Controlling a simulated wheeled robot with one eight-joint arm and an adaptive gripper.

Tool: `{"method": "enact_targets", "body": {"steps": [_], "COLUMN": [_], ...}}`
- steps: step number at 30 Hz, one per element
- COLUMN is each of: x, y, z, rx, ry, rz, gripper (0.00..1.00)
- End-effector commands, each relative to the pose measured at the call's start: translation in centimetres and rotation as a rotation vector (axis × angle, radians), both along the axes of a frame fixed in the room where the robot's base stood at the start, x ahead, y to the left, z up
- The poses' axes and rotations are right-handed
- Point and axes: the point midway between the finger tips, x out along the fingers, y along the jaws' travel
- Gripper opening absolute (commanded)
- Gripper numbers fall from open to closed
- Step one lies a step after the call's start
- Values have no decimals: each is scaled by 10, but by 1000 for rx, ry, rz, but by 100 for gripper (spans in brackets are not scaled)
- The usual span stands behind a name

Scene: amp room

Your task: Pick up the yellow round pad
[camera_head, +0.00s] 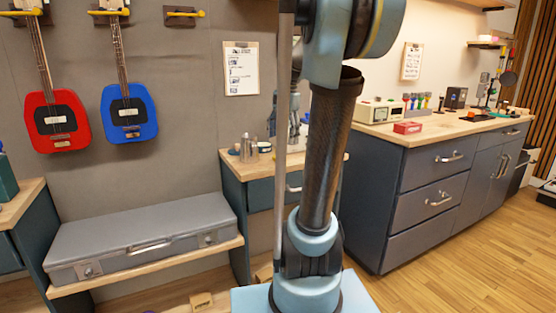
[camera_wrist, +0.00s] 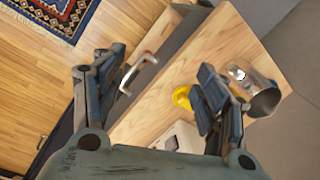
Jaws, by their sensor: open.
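The yellow round pad (camera_wrist: 181,97) lies on a light wooden top (camera_wrist: 185,65) in the wrist view. It is just left of my gripper's right finger, which may cover part of it. My gripper (camera_wrist: 158,72) is open over the counter edge, with nothing between its fingers. Its left finger is over the drawer front and handle side. I cannot make out the pad in the head view, where my arm stands in front of part of the small counter (camera_head: 232,166).
A metal cup (camera_wrist: 264,95) stands right of my right finger. A whitish object (camera_wrist: 180,136) lies close below the pad. A drawer handle (camera_wrist: 138,72) juts out at the counter's front. A long dark cabinet (camera_head: 420,200) stands at right; a grey case (camera_head: 140,235) lies at left.

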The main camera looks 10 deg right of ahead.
Motion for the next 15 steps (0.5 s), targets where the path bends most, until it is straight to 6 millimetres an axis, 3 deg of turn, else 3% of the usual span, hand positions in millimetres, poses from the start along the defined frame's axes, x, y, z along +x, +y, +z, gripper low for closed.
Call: {"method": "enact_targets", "body": {"steps": [9, 15], "x": [89, 133], "y": [-23, -37], "z": [37, 48], "rx": [40, 57], "ry": [70, 110], "rz": [-272, -415], "gripper": [66, 66]}}
